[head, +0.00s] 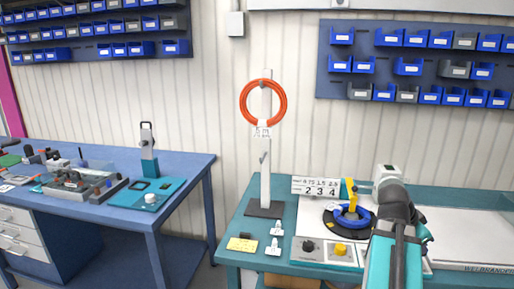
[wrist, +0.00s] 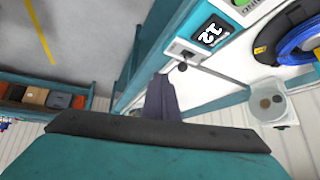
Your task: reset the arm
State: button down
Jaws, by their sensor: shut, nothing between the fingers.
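My gripper (wrist: 162,88) shows in the wrist view as a narrow dark shape beyond a wide black edge. Its fingers are together, with nothing held. It points past the teal bench frame and the grey floor. In the head view my arm (head: 392,232) rises from the lower right, over the right bench. The fingers cannot be made out there.
A blue bench (head: 190,165) stands left. Open floor lies between the benches.

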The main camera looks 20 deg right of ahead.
jog(key=w+a+f+n, duration=0.1)
jog(key=w+a+f, duration=0.2)
jog(key=a+f, duration=0.1)
jog(key=w+a+f+n+y, duration=0.1)
jog(key=w+a+f, duration=0.2)
jog(key=f, duration=0.4)
jog(key=w+a+f+n+y, duration=0.1)
jog(key=w+a+f, duration=0.2)
jog(key=a+f, duration=0.2)
jog(key=shift+a+f+n, duration=0.1)
jog(key=shift+f+n, duration=0.2)
jog(key=shift+f, duration=0.3)
jog(key=w+a+f+n+g+y, duration=0.15)
jog(key=a+f+n, duration=0.25)
jog(key=a+f, duration=0.95)
jog(key=s+a+f+n+g+y, duration=0.1)
jog(key=s+a+f+n+y, duration=0.1)
jog(key=s+a+f+n, duration=0.4)
jog(key=s+a+f+n+g+y, duration=0.2)
jog(key=s+a+f+n, duration=0.4)
jog(key=s+a+f, duration=0.8)
jog(key=a+f, duration=0.5)
jog(key=shift+a+f+n, duration=0.15)
jog(key=shift+f+n, duration=0.25)
jog(key=c, duration=2.5)
grip_release()
